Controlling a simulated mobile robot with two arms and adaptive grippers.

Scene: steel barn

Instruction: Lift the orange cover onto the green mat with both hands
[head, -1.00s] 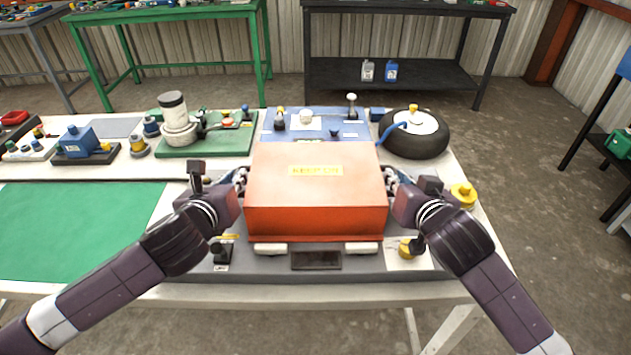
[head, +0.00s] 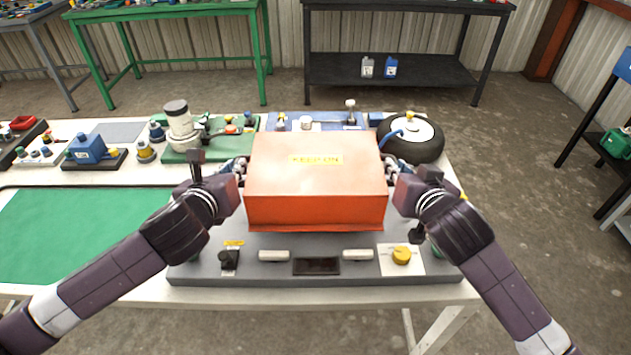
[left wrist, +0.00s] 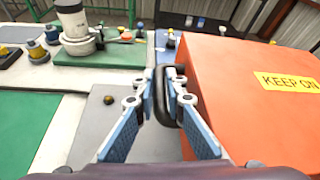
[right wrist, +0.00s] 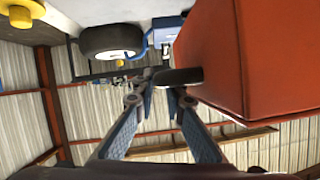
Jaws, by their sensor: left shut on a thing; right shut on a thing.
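The orange cover (head: 316,190) is a box with a yellow label on top. It is held above the grey machine base (head: 190,272), roughly level. My left gripper (head: 240,170) is shut on a dark handle (left wrist: 162,95) on the cover's left side. My right gripper (head: 388,170) is shut on the dark handle (right wrist: 178,78) on its right side. The green mat (head: 70,235) lies flat and bare on the table at the left. The orange cover also shows in the left wrist view (left wrist: 240,110) and the right wrist view (right wrist: 220,60).
A black tyre (head: 412,150) lies behind the right gripper. A grey-and-white cylinder (head: 180,125) on a green plate, a blue device (head: 86,150) and a yellow-topped part (head: 145,152) stand behind the mat. A yellow knob (head: 401,256) and two white pads are on the base's front.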

